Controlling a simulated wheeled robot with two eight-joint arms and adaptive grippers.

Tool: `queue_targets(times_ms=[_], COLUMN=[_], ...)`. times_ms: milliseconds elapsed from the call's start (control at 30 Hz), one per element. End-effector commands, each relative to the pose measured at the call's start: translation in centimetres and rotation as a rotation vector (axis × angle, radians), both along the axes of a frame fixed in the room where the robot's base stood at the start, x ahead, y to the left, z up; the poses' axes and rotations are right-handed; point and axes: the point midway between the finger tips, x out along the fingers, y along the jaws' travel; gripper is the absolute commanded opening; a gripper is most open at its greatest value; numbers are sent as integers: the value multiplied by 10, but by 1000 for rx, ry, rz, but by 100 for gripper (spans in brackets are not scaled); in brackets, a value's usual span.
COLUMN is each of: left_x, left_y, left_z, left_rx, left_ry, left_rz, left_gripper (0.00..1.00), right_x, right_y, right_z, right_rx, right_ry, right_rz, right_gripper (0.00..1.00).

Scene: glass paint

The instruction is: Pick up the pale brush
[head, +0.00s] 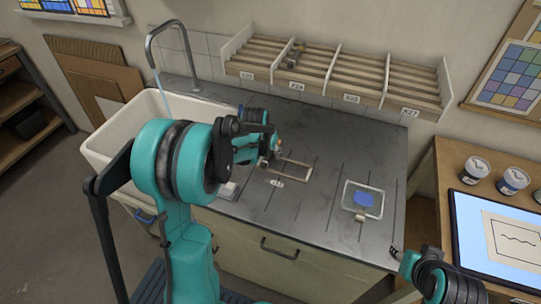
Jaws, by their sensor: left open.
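I cannot make out the pale brush for certain. A small pale item (277,183) lies on the dark grey counter (330,150), just in front of a thin pale wooden frame (308,172). It is too small to identify. My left gripper (272,150) is open over the counter, at the frame's left end. The arm and hand hide part of the counter there. My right gripper (396,253) shows only partly at the lower right, by the counter's front edge, and its fingers are unclear.
A white sink (105,150) with a tap (187,55) is at the left. A slotted rack (345,75) hangs along the back wall. A clear tray (377,187) with a blue piece (364,199) sits at the counter's right. A lit panel (468,235) and jars (477,167) are farther right.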

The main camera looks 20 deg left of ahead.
Motion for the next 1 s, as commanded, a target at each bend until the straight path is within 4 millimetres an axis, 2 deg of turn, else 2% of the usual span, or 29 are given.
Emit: queue_targets(times_ms=[533, 700, 1000], left_x=[0, 0, 0], left_y=[0, 0, 0], left_z=[-4, -4, -4], left_rx=[0, 0, 0], left_ry=[0, 0, 0], left_rz=[0, 0, 0], left_gripper=[43, 0, 0], right_x=[0, 0, 0], right_y=[0, 0, 0], right_z=[-4, -4, -4], right_rx=[0, 0, 0], right_ry=[0, 0, 0], right_rz=[0, 0, 0], right_gripper=[39, 39, 39])
